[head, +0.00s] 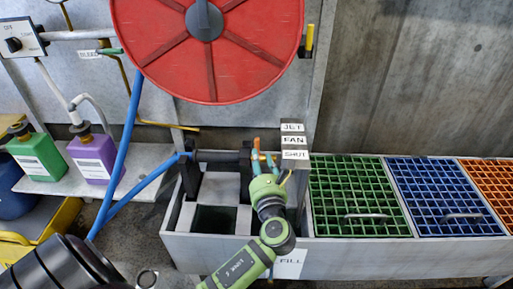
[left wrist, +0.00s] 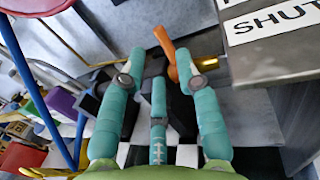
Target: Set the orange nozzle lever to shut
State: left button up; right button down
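The orange nozzle lever (left wrist: 167,50) stands between the teal fingertips of my left gripper (left wrist: 161,65) in the left wrist view, close to the right-hand finger. I cannot tell whether they touch. The fingers are spread open. In the head view, my left gripper (head: 263,163) is at the dark nozzle mount, and a small orange part of the lever (head: 256,144) shows above the fingers. A stack of labels beside it reads JET (head: 292,127), FAN (head: 293,141) and SHUT (head: 295,154). Which label the lever points to is unclear. My right gripper is not in view.
A red hose reel (head: 245,55) hangs above, with a blue hose (head: 128,130) running down at left. Green (head: 38,157) and purple (head: 93,158) bottles stand on a shelf. Green (head: 355,190), blue (head: 430,185) and orange (head: 490,178) grated bins fill the right.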

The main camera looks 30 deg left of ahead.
aim_at(256, 144)
pick_arm(q)
jog(key=x, duration=0.5)
jog(key=shift+a+f+b, duration=0.1)
jog(key=shift+b, duration=0.25)
jog(key=shift+w+a, duration=0.4)
jog(key=shift+w, duration=0.05)
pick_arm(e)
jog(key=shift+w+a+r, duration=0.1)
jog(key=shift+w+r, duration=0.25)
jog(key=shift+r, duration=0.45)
pick_arm(q)
grip_shut()
